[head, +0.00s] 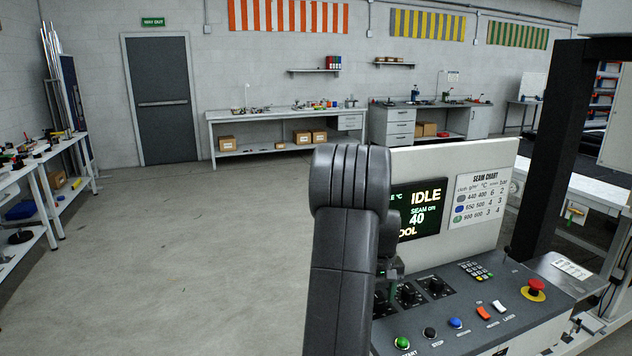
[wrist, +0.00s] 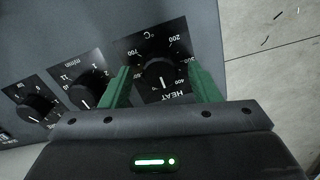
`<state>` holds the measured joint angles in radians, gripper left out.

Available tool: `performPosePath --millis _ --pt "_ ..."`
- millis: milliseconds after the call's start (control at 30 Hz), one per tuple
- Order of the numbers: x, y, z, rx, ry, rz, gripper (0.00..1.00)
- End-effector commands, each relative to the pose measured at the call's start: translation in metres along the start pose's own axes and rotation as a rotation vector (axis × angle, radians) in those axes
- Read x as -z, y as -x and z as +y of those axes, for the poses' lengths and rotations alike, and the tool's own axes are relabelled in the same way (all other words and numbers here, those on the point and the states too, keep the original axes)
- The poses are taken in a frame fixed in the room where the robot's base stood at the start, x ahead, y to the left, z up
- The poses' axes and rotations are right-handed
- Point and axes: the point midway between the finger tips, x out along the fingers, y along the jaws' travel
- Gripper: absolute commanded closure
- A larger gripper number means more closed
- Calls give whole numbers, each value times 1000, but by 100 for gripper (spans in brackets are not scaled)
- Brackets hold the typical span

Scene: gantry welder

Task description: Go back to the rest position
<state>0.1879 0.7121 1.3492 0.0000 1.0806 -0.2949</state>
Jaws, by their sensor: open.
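My gripper (wrist: 160,70) is open in the wrist view, its green fingers on either side of the black HEAT knob (wrist: 163,76). Gaps show between the fingers and the knob, and the fingers hold nothing. The knob's white mark points down in the picture, near the 400 end of the scale. In the head view my dark arm reaches down over the left of the control panel (head: 455,318) and hides most of my gripper and the HEAT knob. The screen (head: 418,210) reads IDLE and 40, its left edge hidden by my arm.
Two more knobs (wrist: 84,97) sit beside the HEAT knob. The panel also carries coloured buttons (head: 456,323), a keypad (head: 476,271) and a red emergency stop (head: 536,286). A seam chart (head: 481,198) is beside the screen. Open floor (head: 200,240) lies left of the machine.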

Motion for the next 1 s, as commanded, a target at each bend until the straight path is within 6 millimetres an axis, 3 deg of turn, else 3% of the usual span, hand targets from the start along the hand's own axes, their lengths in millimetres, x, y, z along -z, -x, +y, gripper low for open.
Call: performPosePath --millis 700,1000 --pt "0 1 0 0 568 0 44" --pt "0 0 0 0 671 0 44"
